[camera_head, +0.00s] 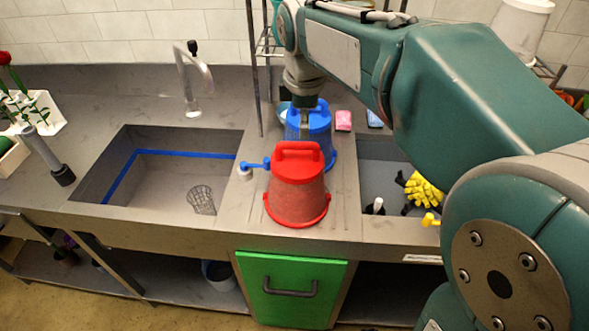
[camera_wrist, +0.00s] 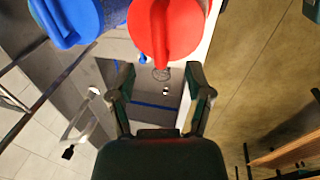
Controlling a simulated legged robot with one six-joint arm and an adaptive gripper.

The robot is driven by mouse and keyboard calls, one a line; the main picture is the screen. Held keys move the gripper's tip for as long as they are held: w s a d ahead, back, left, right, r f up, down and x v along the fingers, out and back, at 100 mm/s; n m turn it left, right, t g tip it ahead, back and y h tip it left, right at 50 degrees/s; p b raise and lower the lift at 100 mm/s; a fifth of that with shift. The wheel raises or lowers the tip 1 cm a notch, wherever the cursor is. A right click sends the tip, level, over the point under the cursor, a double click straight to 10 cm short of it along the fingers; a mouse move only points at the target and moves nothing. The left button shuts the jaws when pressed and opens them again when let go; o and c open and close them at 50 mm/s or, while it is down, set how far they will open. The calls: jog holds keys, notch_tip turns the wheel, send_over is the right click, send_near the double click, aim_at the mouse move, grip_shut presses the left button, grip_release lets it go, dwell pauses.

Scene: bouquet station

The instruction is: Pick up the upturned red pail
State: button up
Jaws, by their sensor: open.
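The upturned red pail (camera_head: 297,196) stands on the grey counter between two sinks, its flat base and a red handle-like loop on top. It also shows at the top of the wrist view (camera_wrist: 168,25). My gripper (camera_wrist: 160,78) is open and empty there, its fingers apart and the pail beyond their tips. In the head view my wrist hangs behind and above the red pail, and my fingers cannot be made out.
A blue pail (camera_head: 318,130) stands close behind the red one, also seen in the wrist view (camera_wrist: 72,20). Yellow gloves (camera_head: 422,190) lie in the right sink. The left sink (camera_head: 165,185) holds a wire basket (camera_head: 201,200).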

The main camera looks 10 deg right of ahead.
aim_at(300, 143)
jog(key=f, duration=0.3)
jog(key=shift+w+d+f, duration=0.1)
jog(key=shift+w, duration=0.25)
jog(key=f, duration=0.1)
jog(key=w+f, duration=0.1)
jog(key=f, duration=0.3)
jog(key=shift+w+a, duration=0.15)
jog(key=shift+a, duration=0.1)
jog(key=shift+c, duration=0.3)
grip_shut()
